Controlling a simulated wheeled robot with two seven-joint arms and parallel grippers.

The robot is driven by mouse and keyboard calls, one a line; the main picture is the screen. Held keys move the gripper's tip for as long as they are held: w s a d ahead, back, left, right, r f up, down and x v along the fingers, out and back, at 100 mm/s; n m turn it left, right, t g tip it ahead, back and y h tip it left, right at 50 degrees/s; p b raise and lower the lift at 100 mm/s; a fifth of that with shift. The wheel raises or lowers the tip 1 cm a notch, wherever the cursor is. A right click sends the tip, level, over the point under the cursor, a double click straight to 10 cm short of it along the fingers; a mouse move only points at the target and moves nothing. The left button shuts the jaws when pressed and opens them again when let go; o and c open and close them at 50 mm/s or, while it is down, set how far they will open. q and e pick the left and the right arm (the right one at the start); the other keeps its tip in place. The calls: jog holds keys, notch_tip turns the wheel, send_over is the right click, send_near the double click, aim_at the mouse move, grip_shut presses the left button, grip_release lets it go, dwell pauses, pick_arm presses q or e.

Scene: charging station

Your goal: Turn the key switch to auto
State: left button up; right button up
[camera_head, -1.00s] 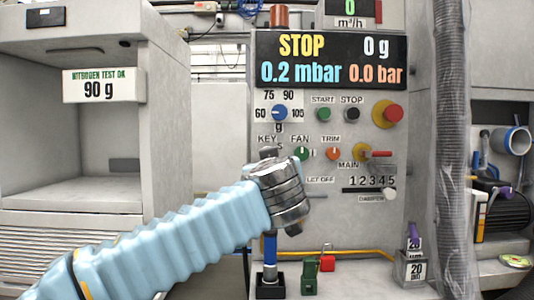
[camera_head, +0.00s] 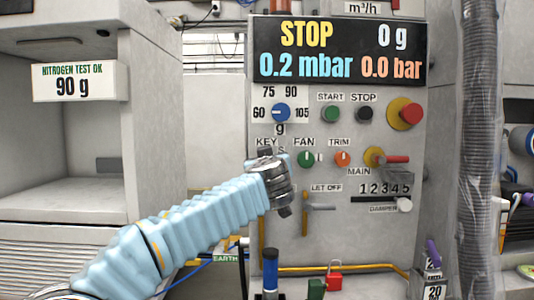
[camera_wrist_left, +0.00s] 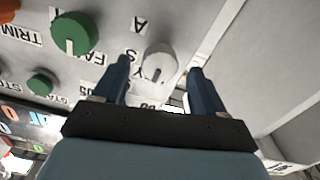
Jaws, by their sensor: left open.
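The key switch shows in the left wrist view as a pale round knob (camera_wrist_left: 158,63) with a dark slot mark, beside the letters A and S on the panel. My left gripper (camera_wrist_left: 159,66) is open, with one dark blue finger on each side of the knob; whether they touch it I cannot tell. In the head view my left wrist (camera_head: 274,182) is at the panel just below the KEY label (camera_head: 266,142) and hides the key switch. My right gripper is not in view.
A green FAN knob (camera_head: 306,159) and an orange TRIM knob (camera_head: 342,159) sit right of the key. A red emergency button (camera_head: 405,113) and the MAIN lever (camera_head: 390,159) are further right. A wrapped pipe (camera_head: 478,140) stands at the panel's right.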

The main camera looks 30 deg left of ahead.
pick_arm(q)
jog(key=shift+p+x, duration=0.4)
jog(key=shift+x, duration=1.3)
jog(key=shift+c, duration=0.3)
jog(key=shift+d, duration=0.1)
jog(key=c, duration=1)
